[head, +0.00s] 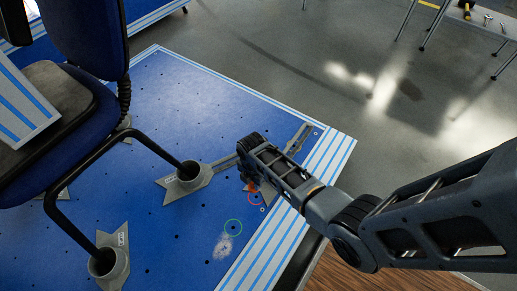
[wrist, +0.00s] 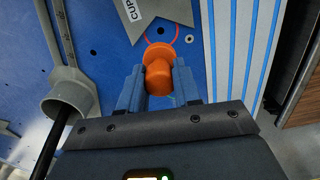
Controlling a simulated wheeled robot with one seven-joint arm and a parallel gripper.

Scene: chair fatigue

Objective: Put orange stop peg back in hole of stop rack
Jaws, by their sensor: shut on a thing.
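The orange stop peg (wrist: 158,76) is between the two blue-grey fingers of my gripper (wrist: 159,88) in the wrist view, with its wide round end facing up the picture. My gripper is shut on it. In the head view my gripper (head: 250,183) is low over the blue board, and only a little orange of the peg shows beside it. A red ring (wrist: 147,34) on the board lies just beyond the peg in the wrist view, partly hidden by it. I cannot tell which grey part is the stop rack; a slotted grey bar (head: 298,139) lies behind my gripper.
The blue board (head: 190,100) has many small dark holes and striped edges. A chair (head: 85,40) stands on it, its legs in grey cups (head: 189,172). Open floor (head: 330,60) lies beyond.

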